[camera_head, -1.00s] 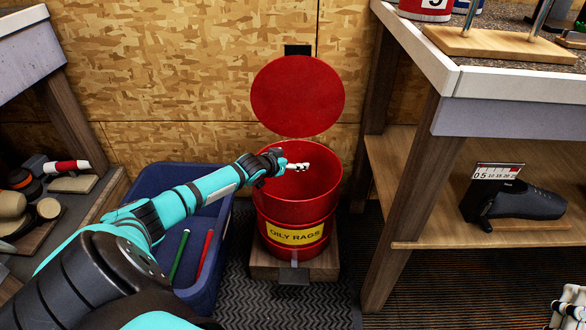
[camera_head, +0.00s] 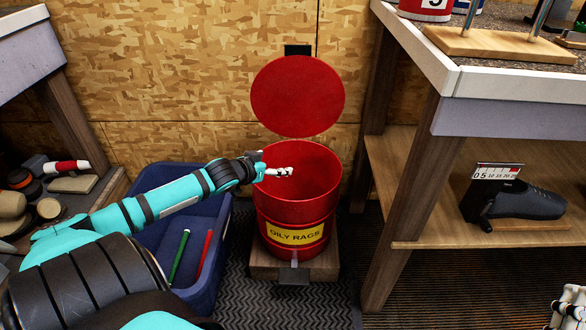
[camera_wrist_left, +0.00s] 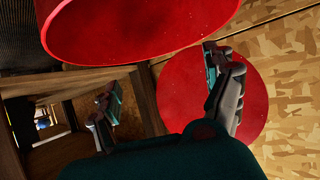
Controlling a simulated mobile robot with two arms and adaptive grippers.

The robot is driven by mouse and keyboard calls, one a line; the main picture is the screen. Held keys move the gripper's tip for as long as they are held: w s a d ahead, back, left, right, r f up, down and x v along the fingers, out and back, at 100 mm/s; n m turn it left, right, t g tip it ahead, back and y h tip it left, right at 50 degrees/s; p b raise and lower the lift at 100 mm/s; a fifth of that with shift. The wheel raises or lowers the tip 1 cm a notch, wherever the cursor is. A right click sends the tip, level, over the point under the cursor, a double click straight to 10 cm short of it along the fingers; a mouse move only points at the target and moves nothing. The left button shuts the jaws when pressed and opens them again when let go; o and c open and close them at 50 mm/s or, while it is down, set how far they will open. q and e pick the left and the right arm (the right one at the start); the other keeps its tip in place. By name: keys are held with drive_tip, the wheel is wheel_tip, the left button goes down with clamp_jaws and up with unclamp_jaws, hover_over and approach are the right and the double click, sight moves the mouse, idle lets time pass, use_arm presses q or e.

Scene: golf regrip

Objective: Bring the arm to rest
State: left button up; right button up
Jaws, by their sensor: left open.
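My left arm comes in from the left in the head view, and its left gripper (camera_head: 278,172) is over the left part of the open mouth of the red oily rags can (camera_head: 288,213). The gripper is open, and I see nothing between its fingers. In the left wrist view the two fingers (camera_wrist_left: 165,95) stand wide apart, with the can's red side (camera_wrist_left: 140,30) at the top and the round red lid (camera_wrist_left: 222,105) behind. The lid (camera_head: 297,96) stands raised in the head view. At the lower right edge, white gripper-like parts (camera_head: 568,305) show only in part.
A blue bin (camera_head: 222,235) with a green and a red stick stands under my arm, left of the can. A workbench (camera_head: 540,118) with a grey shoe (camera_head: 525,202) on its lower shelf stands at right. A left shelf holds brushes and small items. Ribbed floor mat (camera_head: 300,308) is clear in front.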

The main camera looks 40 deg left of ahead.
use_arm(q)
drive_tip(key=shift+s+d+r, duration=0.1)
drive_tip(key=shift+s+r, duration=0.25)
drive_tip(key=shift+s, duration=0.15)
